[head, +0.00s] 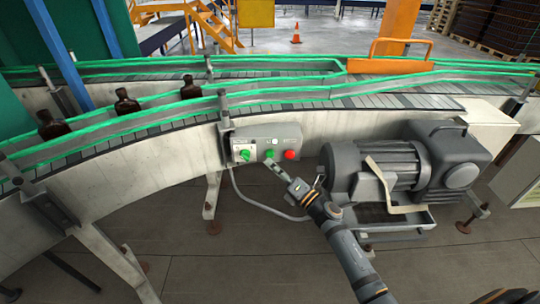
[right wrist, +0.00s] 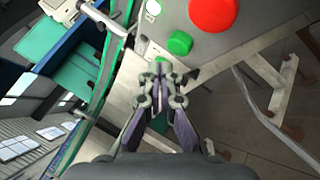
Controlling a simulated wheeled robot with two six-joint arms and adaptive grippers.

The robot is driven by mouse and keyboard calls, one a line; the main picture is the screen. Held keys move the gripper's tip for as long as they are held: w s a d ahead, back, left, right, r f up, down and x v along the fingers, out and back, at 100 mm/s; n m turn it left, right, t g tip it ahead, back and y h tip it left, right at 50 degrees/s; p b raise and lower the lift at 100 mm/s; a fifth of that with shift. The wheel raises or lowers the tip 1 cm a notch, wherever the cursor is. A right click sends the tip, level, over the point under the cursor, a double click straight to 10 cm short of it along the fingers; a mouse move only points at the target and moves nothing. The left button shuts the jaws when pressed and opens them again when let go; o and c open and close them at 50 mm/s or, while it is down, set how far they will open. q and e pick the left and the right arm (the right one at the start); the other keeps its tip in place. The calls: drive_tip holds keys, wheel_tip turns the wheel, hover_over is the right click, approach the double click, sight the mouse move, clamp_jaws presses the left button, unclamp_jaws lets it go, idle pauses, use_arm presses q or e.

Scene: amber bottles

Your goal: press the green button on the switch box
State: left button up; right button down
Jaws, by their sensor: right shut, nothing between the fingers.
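The grey switch box (head: 258,134) is fixed to the side of the conveyor in the head view. On its face are a green button (head: 269,154), a red button (head: 291,155) to its right, a small white button (head: 275,142) above, and a green knob (head: 245,155) on a pale plate to the left. My right gripper (head: 268,163) is shut and empty, its tips just below the green button in the picture. In the right wrist view, the green button (right wrist: 180,43) lies just beyond and right of the fingertips (right wrist: 160,69); they look apart. My left gripper is not in view.
A grey motor (head: 385,170) stands right of the box, close to my right arm. A cable (head: 250,202) loops below the box. Several amber bottles (head: 127,104) stand on the conveyor (head: 160,121) with green rails.

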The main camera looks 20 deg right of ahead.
drive_tip(key=s, duration=0.2)
drive_tip(key=s+a, duration=0.1)
drive_tip(key=s, duration=0.1)
drive_tip(key=shift+s+a+p, duration=0.15)
drive_tip(key=shift+p, duration=0.15)
idle(0.5)
